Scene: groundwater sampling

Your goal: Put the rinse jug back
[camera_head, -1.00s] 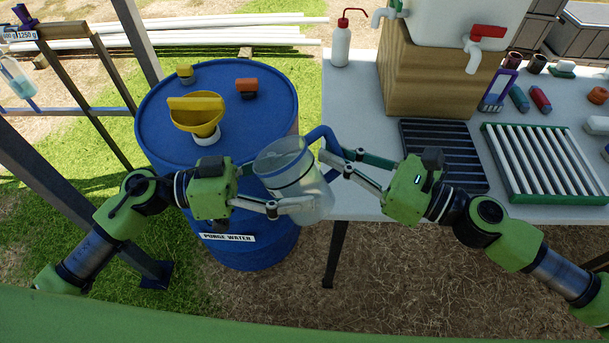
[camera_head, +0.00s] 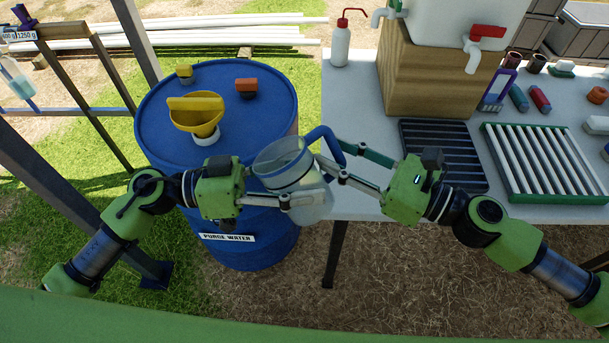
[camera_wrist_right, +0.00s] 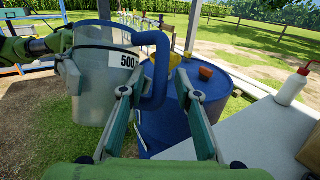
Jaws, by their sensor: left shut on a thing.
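The rinse jug (camera_head: 283,163) is clear with a blue rim band and a blue handle (camera_head: 330,142); it hangs in the air between the blue drum and the table. My left gripper (camera_head: 300,198) is shut on the jug's body from the left. My right gripper (camera_head: 338,160) is open, with its fingertips by the handle. In the right wrist view the jug (camera_wrist_right: 103,88) shows a "500" label, and its handle (camera_wrist_right: 158,75) lies between the spread fingers of my right gripper (camera_wrist_right: 160,90), apparently unclamped.
The blue drum (camera_head: 160,140) carries a yellow funnel (camera_head: 195,115) and an orange-capped piece (camera_head: 247,88). The white table (camera_head: 350,110) holds a wash bottle (camera_head: 341,45), a wooden box (camera_head: 425,80), a dark slotted tray (camera_head: 440,150) and a green-framed rack (camera_head: 545,160).

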